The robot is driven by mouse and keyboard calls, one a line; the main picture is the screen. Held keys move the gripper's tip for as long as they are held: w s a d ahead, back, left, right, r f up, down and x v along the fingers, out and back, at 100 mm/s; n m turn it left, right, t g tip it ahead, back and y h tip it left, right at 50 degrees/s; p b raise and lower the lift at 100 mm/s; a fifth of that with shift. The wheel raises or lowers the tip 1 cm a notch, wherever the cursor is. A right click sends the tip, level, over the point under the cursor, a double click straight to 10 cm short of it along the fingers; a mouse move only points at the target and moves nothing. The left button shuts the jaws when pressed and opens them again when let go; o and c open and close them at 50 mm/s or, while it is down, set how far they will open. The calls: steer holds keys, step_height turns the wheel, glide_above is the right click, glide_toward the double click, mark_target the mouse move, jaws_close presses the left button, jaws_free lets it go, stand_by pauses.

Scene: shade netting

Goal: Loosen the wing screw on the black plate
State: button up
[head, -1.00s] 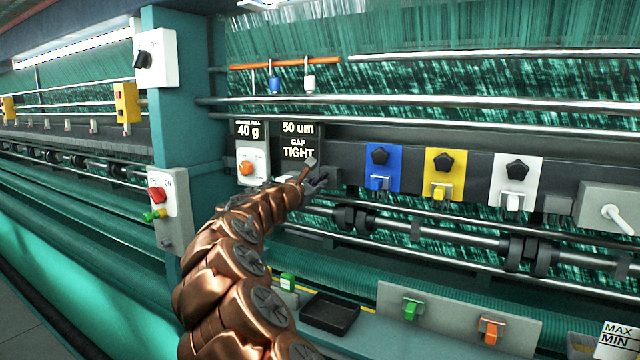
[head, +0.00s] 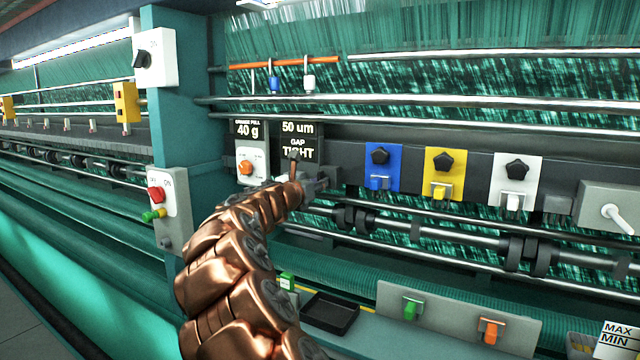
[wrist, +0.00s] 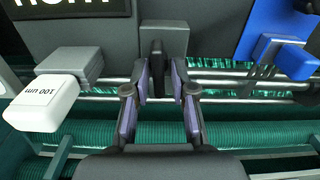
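The black plate (head: 299,130) reads "50 um GAP TIGHT" in the head view. Its lower edge also shows at the top left of the wrist view (wrist: 75,8). In the wrist view, a dark upright wing screw (wrist: 156,62) stands in front of a grey block (wrist: 166,34). My gripper (wrist: 161,80) is open, with one finger on each side of the wing. A narrow gap seems to show on both sides, so contact is not clear. In the head view, my gripper (head: 318,184) is small and the wing screw cannot be made out.
A white "100 um" block (wrist: 42,103) is close left of my gripper. A blue plate (head: 382,166) is to the right, followed by yellow (head: 444,174) and white (head: 516,182) ones. Rollers run below. A black tray (head: 330,313) sits lower down.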

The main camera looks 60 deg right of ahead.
steer(key=shift+o, duration=0.7)
steer(key=shift+a, duration=0.1)
steer(key=a, duration=0.5)
steer(key=shift+o, duration=0.2)
steer(key=o, duration=0.5)
